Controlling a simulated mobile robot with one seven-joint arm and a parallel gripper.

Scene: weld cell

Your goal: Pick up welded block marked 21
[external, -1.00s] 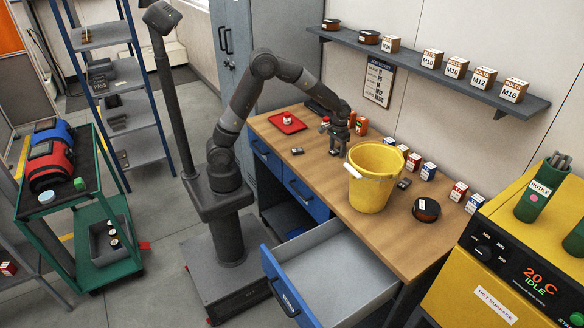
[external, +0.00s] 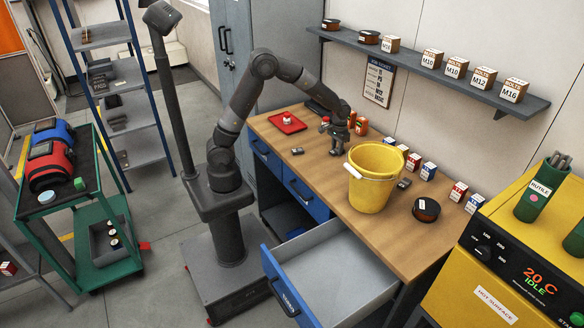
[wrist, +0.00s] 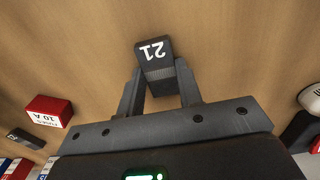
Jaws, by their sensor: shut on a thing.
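The dark block marked 21 (wrist: 154,52) shows in the wrist view between the fingertips of my gripper (wrist: 160,85). Its white number reads upside down there. My gripper is shut on the block, with a finger on each side. In the external view my gripper (external: 337,148) is low over the wooden bench, left of the yellow bucket. The block is too small there to make out clearly, and I cannot tell whether it touches the bench top.
The yellow bucket (external: 372,185) stands close to the right of my gripper. Small boxes (external: 429,171) line the back. An open drawer (external: 335,280) juts out in front.

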